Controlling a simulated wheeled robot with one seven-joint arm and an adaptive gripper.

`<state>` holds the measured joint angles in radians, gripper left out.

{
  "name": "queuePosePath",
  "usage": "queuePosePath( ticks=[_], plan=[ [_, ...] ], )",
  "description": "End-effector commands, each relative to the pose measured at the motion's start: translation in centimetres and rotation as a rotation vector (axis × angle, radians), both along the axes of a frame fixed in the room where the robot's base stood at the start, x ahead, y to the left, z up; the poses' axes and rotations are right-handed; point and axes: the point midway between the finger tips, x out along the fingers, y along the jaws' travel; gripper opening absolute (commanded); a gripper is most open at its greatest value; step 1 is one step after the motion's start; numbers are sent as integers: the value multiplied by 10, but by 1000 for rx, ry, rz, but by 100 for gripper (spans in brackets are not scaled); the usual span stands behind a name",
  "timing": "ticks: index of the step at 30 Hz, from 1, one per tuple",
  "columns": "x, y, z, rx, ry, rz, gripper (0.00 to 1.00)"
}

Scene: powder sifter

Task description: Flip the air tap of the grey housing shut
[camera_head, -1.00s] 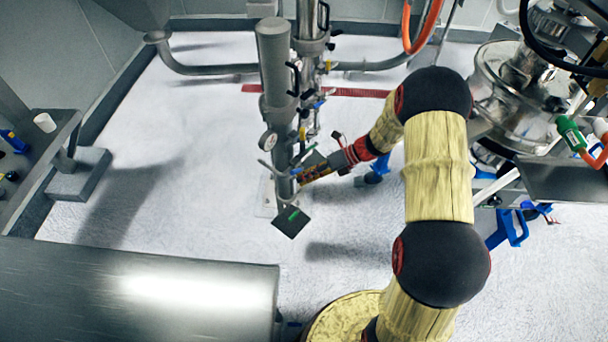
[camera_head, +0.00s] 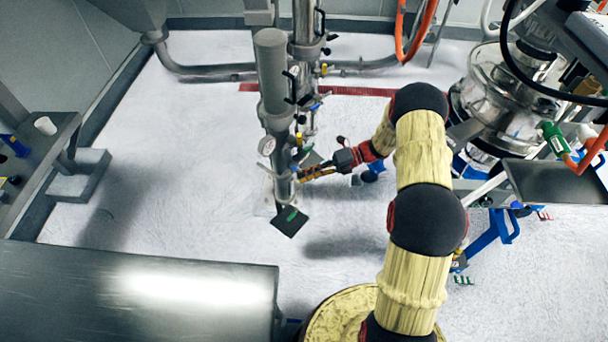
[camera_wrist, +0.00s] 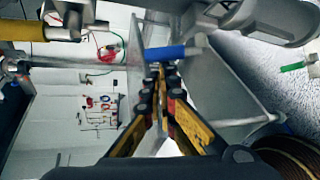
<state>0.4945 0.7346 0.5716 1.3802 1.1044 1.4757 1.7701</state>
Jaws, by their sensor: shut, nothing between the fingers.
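The grey housing (camera_head: 272,75) is a tall upright grey cylinder with a round gauge and small fittings, left of my arm. My gripper (camera_head: 302,176) is at its lower end, pointing left, with its fingers shut and empty. In the wrist view, the closed fingertips (camera_wrist: 158,72) are just below a short blue lever (camera_wrist: 165,52), which looks like the air tap's handle. The lever lies across the picture, and I cannot tell whether the fingertips touch it. The tap is too small to make out in the head view.
A dark square plate (camera_head: 290,221) with a green mark is just below the gripper. A shiny steel vessel (camera_head: 498,105) with hoses stands to the right. A steel surface (camera_head: 130,300) fills the lower left. White floor lies open to the left of the housing.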

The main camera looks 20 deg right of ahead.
Motion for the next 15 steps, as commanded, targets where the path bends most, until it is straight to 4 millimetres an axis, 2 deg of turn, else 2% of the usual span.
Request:
queuePosePath(
  ticks=[8,15],
  plan=[
    [4,-6,3,118,72,-2,0],
    [7,-10,6,119,74,-1,0]
  ],
)
